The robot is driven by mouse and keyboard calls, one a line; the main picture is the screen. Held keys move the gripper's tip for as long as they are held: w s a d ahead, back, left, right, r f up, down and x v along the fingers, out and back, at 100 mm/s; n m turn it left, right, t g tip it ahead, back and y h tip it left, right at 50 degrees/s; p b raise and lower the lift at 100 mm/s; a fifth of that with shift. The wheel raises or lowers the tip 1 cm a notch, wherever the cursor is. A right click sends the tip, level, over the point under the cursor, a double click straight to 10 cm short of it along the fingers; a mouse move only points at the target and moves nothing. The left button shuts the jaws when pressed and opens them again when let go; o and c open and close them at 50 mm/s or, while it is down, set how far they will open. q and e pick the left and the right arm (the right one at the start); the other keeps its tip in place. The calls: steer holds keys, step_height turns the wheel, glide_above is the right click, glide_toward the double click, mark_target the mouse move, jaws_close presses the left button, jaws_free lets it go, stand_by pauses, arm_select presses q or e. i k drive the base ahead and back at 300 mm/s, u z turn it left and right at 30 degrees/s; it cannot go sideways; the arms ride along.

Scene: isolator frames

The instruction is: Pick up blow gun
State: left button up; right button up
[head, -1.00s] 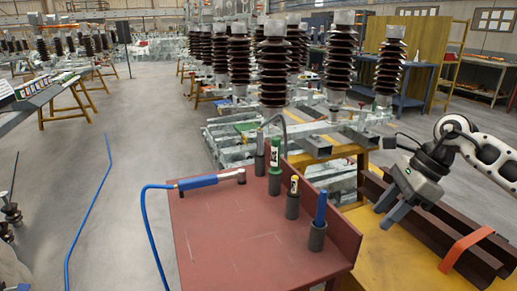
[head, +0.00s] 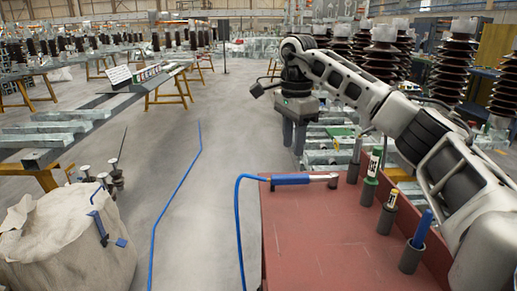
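A blue hand tool with a silver angled end (head: 300,180) lies near the back edge of the red tabletop, with a blue hose at its left end. A smaller blue piece with a thin blue rod (head: 98,224) hangs on the side of a pale sack at the left. I cannot tell for sure which of the two is the blow gun. My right gripper (head: 294,142) is in the air above and behind the red tabletop. Its dark fingers point down with a narrow gap between them, holding nothing visible. My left gripper is not in view.
The red tabletop (head: 320,240) carries several upright holders along its right side, with green, yellow and blue handled tools. My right arm passes above them. The blue hose (head: 238,225) drops off the table's left edge.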

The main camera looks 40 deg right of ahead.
mark_target(354, 160)
steer(key=u, duration=0.35)
steer(key=i, duration=1.55)
steer(key=z, duration=1.55)
steer(key=i, duration=1.95)
steer(key=z, duration=1.55)
